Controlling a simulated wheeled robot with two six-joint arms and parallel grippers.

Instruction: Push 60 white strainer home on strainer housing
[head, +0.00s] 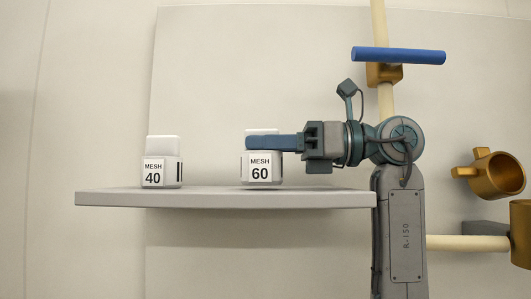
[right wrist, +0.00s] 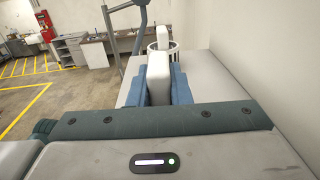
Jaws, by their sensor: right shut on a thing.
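The 60 white strainer (head: 262,172) is a white block with a black "MESH 60" label, upright at the shelf's right part; I cannot tell whether it touches the shelf. My right gripper (head: 262,143) reaches in from the right with blue fingers shut on its upper part. In the right wrist view the white block (right wrist: 158,75) sits between the two blue fingers (right wrist: 159,88). A brass fitting with an open round mouth (head: 497,175), apparently the strainer housing, is at the far right, away from the gripper. My left gripper is not in view.
A similar "MESH 40" white strainer (head: 162,165) stands to the left on the grey shelf (head: 225,198). A blue-handled valve (head: 398,55) sits on a cream pipe (head: 379,18) above my arm. Another cream pipe (head: 465,243) runs at lower right. The shelf between the strainers is clear.

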